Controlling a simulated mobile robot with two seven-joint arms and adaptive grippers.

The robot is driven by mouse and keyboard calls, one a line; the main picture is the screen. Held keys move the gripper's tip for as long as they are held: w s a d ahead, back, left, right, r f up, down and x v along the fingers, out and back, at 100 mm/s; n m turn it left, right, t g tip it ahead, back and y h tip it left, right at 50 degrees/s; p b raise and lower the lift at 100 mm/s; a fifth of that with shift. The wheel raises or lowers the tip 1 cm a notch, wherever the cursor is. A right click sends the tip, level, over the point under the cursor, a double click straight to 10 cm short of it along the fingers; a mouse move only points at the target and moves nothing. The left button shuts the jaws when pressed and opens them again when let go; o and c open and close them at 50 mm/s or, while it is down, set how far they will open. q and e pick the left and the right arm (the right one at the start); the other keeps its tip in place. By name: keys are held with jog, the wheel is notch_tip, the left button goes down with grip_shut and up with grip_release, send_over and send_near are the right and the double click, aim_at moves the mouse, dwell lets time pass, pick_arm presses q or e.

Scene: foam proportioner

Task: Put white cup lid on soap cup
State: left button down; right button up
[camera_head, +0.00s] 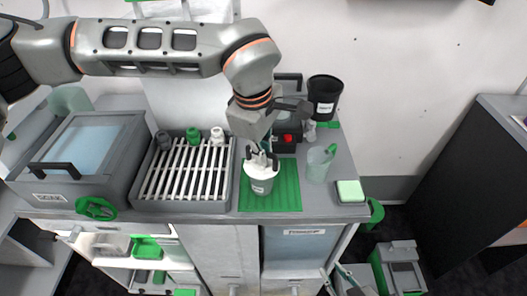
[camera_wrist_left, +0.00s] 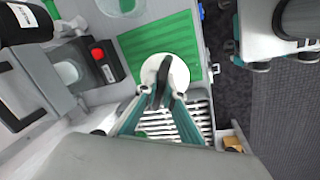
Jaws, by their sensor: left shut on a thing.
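The soap cup (camera_head: 262,186) is grey with a label and stands upright on the green mat. The white cup lid (camera_head: 251,169) is at the cup's top, level with its rim. It also shows in the left wrist view as a white disc (camera_wrist_left: 179,74), hiding the cup below. I cannot tell whether the lid is fully seated. My left gripper (camera_head: 263,158) reaches down from above and is shut on the top of the lid; its dark fingertips (camera_wrist_left: 160,90) meet over the lid's middle. My right gripper is in neither view.
The green ribbed mat (camera_head: 287,190) has bare room around the cup. A slatted rack (camera_head: 182,178) with several small knobs stands left. A clear greenish jug (camera_head: 318,166), a sponge (camera_head: 350,191) and a black cup (camera_head: 324,92) are right. A red-button device (camera_wrist_left: 103,62) stands behind the mat.

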jog(key=shift+s+f, duration=0.15)
jog(key=shift+f, duration=0.2)
dwell(0.4)
jog(key=shift+r, duration=0.1)
pick_arm(q)
jog(key=shift+f, duration=0.15)
jog(key=shift+f+b, duration=0.45)
pick_arm(e)
jog(key=shift+s+f, duration=0.1)
jog(key=shift+f, duration=0.45)
pick_arm(q)
jog(key=c, duration=2.4)
grip_release()
jog(key=shift+c, duration=0.2)
